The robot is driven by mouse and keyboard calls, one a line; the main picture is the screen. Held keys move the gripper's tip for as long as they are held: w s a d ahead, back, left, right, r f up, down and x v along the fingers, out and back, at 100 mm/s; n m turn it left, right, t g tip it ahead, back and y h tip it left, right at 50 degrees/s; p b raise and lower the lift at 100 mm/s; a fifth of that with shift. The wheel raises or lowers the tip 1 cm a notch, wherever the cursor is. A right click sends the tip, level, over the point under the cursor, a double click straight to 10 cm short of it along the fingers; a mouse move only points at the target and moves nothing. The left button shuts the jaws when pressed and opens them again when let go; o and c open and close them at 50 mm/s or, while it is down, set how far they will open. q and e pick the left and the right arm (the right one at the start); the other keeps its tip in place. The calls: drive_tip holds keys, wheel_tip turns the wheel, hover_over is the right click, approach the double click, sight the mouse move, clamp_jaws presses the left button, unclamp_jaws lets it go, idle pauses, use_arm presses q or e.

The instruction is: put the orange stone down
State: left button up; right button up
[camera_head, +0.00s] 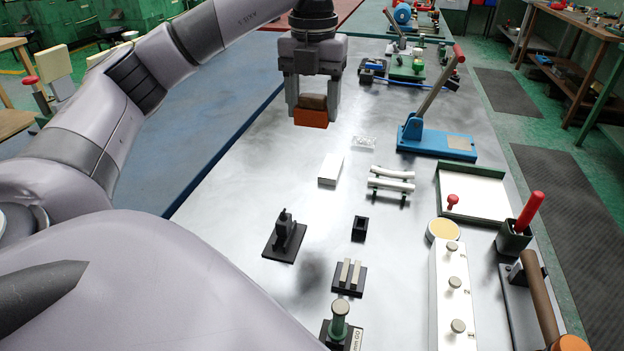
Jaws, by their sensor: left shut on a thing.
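My left gripper (312,104) comes in from the upper left and hangs over the metal table (285,180), pointing down. Its fingers are shut on the orange stone (311,118), a block with an orange lower part and a brown upper part. The stone appears to be above the table surface, though the exact gap is hard to tell. My right gripper is not in view.
Near the stone are a small clear piece (363,143), a white block (330,169) and white bars on a stand (391,183). A blue lever press (437,140) stands to the right. Bare metal lies left of the white block.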

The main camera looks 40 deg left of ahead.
use_arm(q)
drive_tip(key=b, duration=0.3)
hover_over(313, 201)
wheel_tip(313, 201, down, 8)
drive_tip(key=r, duration=0.1)
wheel_tip(313, 201, down, 5)
drive_tip(key=shift+s+f, duration=0.1)
drive_tip(key=shift+f, duration=2.85)
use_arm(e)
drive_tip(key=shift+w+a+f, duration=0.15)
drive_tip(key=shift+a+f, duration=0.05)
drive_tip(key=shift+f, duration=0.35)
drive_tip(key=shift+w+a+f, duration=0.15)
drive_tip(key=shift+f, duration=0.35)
use_arm(q)
drive_tip(key=shift+f, duration=0.1)
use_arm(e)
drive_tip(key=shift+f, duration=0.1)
use_arm(q)
drive_tip(key=o, duration=0.9)
drive_tip(key=shift+o, duration=0.2)
